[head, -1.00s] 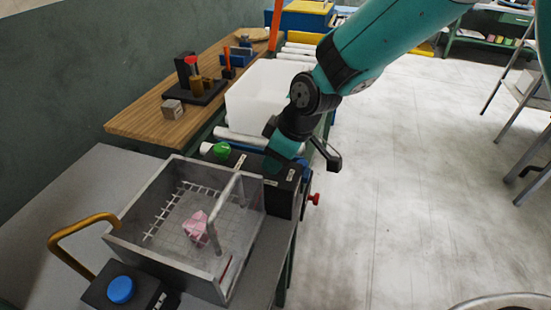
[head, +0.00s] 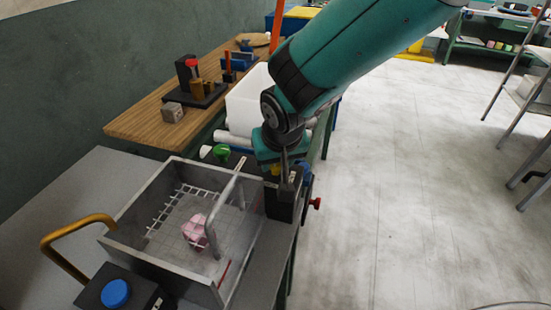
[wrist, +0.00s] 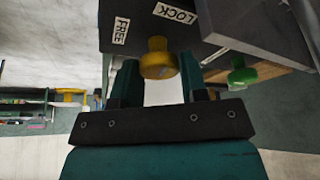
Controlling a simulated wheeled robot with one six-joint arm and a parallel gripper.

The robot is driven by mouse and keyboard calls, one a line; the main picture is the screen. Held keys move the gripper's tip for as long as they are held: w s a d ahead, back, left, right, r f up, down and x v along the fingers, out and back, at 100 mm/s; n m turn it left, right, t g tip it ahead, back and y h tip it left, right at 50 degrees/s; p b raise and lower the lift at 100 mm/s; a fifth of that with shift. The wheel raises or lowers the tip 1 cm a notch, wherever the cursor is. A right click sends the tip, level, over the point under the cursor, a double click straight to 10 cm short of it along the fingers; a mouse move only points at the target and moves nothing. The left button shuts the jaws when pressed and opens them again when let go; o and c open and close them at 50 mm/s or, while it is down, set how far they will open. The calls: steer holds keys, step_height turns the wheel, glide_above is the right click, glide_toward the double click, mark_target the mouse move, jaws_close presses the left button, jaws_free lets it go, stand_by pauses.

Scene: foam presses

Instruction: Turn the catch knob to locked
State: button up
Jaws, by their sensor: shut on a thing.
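The yellow catch knob (wrist: 157,58) shows in the wrist view on the dark box, below the FREE (wrist: 121,30) and LOCK (wrist: 175,13) labels. My gripper (wrist: 158,78) has one finger on each side of the knob and is shut on it. I cannot tell from the picture which label the knob points to. In the head view my gripper (head: 287,180) is at the black box (head: 281,207) beside the press, and the arm and fingers hide most of the knob.
A grey open-topped press box (head: 165,262) with a metal handle holds a pink foam piece (head: 195,231). A green knob (head: 221,152) and a red knob (head: 316,203) are near my gripper. A blue button (head: 116,293) stands in front. Open floor lies to the right.

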steer(key=shift+w+r+m+h, duration=0.1)
steer(key=shift+m+h, duration=0.3)
steer(key=shift+m, duration=0.7)
steer(key=o, duration=0.9)
steer(key=b+v, duration=0.1)
steer(key=v, duration=1.6)
steer(key=shift+s+b, duration=0.3)
steer(key=shift+b, duration=0.05)
steer(key=shift+a, duration=0.1)
